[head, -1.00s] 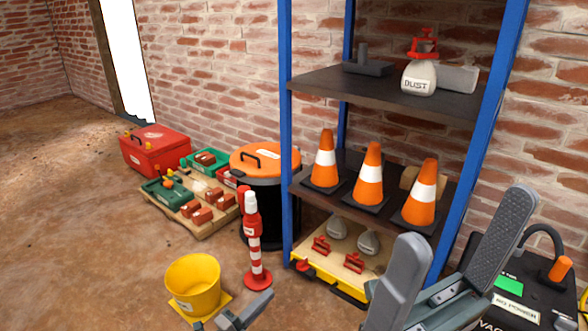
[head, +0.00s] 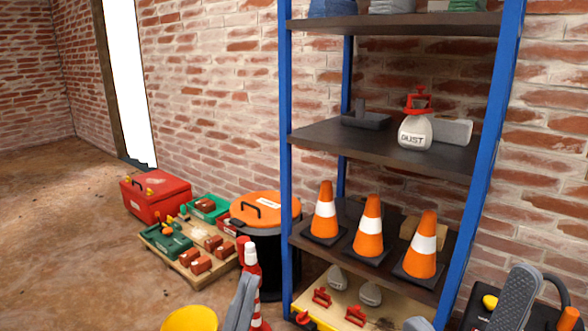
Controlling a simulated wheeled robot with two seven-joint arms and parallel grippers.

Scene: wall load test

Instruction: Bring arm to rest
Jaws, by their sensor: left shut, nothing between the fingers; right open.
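My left gripper (head: 241,300) shows at the bottom edge, a grey upright shape in front of the red-and-white striped post (head: 251,262). It is shut and empty. My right gripper (head: 468,298) is at the bottom right, in front of the shelf's lower right side. Its two grey fingers are wide apart with nothing between them. The rest of both arms is below the picture.
A blue-framed shelf (head: 284,150) holds orange cones (head: 369,225) and a dust bottle (head: 415,132). The far-left floor is clear.

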